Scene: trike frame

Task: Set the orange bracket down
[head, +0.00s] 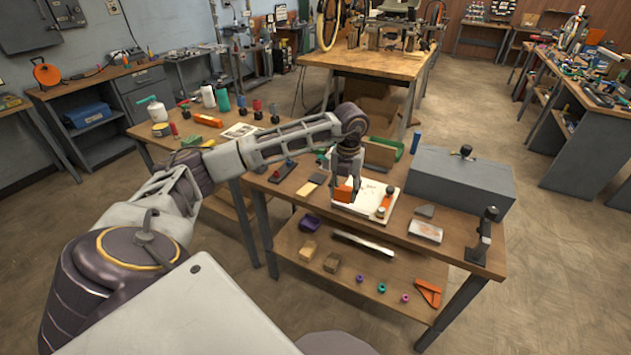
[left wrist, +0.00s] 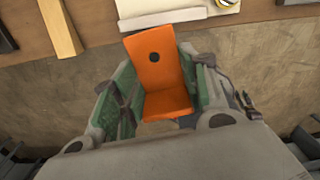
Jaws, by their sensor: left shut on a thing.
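The orange bracket (head: 343,191) is in my left gripper (head: 347,180), over the near-left part of a white sheet or board (head: 365,200) on the workbench in the head view. In the left wrist view the bracket (left wrist: 155,62) is an L-shaped piece with a dark round hole in its upright face. The green-padded fingers of my left gripper (left wrist: 157,88) are shut on its sides. In this view the bracket appears beyond the bench's front edge, with floor behind it. I cannot tell its exact height. My right gripper is not in view.
A grey box (head: 460,185) fills the bench's right rear. A metal tray (head: 425,231) and a dark clamp-like stand (head: 484,236) are at the right.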

